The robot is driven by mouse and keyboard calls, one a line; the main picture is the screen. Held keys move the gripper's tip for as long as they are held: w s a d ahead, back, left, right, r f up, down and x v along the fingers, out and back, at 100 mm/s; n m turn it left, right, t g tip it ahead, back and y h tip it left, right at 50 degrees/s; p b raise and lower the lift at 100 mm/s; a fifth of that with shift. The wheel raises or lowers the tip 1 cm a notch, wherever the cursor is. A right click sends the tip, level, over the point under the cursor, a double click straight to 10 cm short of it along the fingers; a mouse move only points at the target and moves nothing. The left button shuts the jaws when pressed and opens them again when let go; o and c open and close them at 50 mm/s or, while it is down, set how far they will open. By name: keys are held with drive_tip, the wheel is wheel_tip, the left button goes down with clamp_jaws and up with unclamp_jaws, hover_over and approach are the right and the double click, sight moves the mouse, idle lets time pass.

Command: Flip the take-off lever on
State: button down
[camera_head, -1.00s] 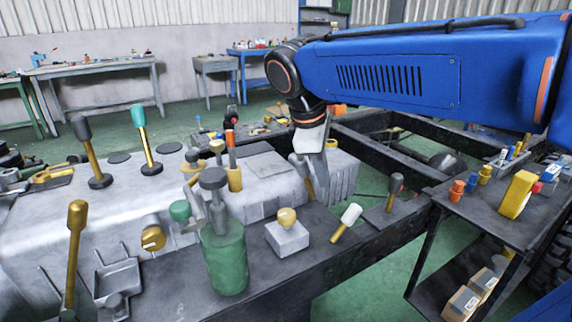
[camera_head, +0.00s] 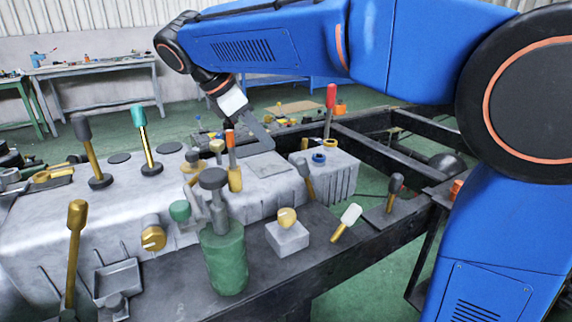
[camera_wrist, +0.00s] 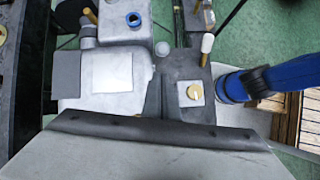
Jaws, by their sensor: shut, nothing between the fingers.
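Several levers stand on and beside the grey machine housing; no label shows which is the take-off lever. A red-handled lever (camera_head: 330,112) stands upright at the back right. A dark-handled lever (camera_head: 304,176) leans in front of the small grey box. A white-handled lever (camera_head: 346,222) and another dark-handled lever (camera_head: 394,191) tilt along the dark bench. The white lever also shows in the wrist view (camera_wrist: 206,46). My gripper (camera_head: 258,130) is shut and empty above the back of the housing, behind the orange-handled lever (camera_head: 233,165). It appears apart from the levers.
A grey block with a yellow knob (camera_head: 287,233) and a green cylinder (camera_head: 224,262) stand in front. Teal (camera_head: 145,135) and dark (camera_head: 88,150) levers stand on the left. The black frame (camera_head: 385,148) lies at the right. Open air is above the bench.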

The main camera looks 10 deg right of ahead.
sight(299, 159)
drive_tip(key=x, duration=1)
drive_tip(key=shift+d, duration=0.15)
idle(0.4)
drive_tip(key=shift+w+d+r+g+y, duration=0.15)
drive_tip(key=shift+d+r+y, duration=0.15)
drive_tip(key=shift+d, duration=0.2)
drive_tip(key=shift+w+d+r+g+y, duration=0.1)
drive_tip(key=shift+w+d+r+y, duration=0.15)
drive_tip(key=shift+d+y, duration=0.25)
drive_tip(key=shift+w+d+r+g+y, duration=0.1)
drive_tip(key=shift+d+r+y, duration=0.2)
drive_tip(key=shift+d, duration=0.25)
drive_tip(key=shift+w+d+r+y, duration=0.15)
drive_tip(key=shift+d+y, duration=0.3)
drive_tip(key=shift+d, duration=0.1)
drive_tip(key=shift+w+d+r+y, duration=0.15)
drive_tip(key=shift+d+y, duration=0.3)
drive_tip(key=shift+d, duration=0.15)
drive_tip(key=shift+w+d+g+y, duration=0.25)
drive_tip(key=shift+d+y, duration=0.2)
drive_tip(key=shift+d, duration=0.4)
drive_tip(key=shift+w+d+g+y, duration=0.1)
drive_tip(key=shift+w+d+y, duration=0.15)
drive_tip(key=shift+d+y, duration=0.4)
drive_tip(key=shift+w+d+g+y, duration=0.2)
drive_tip(key=shift+w+d+y, duration=0.1)
drive_tip(key=shift+d, duration=0.7)
drive_tip(key=shift+d, duration=0.2)
drive_tip(key=shift+r, duration=0.1)
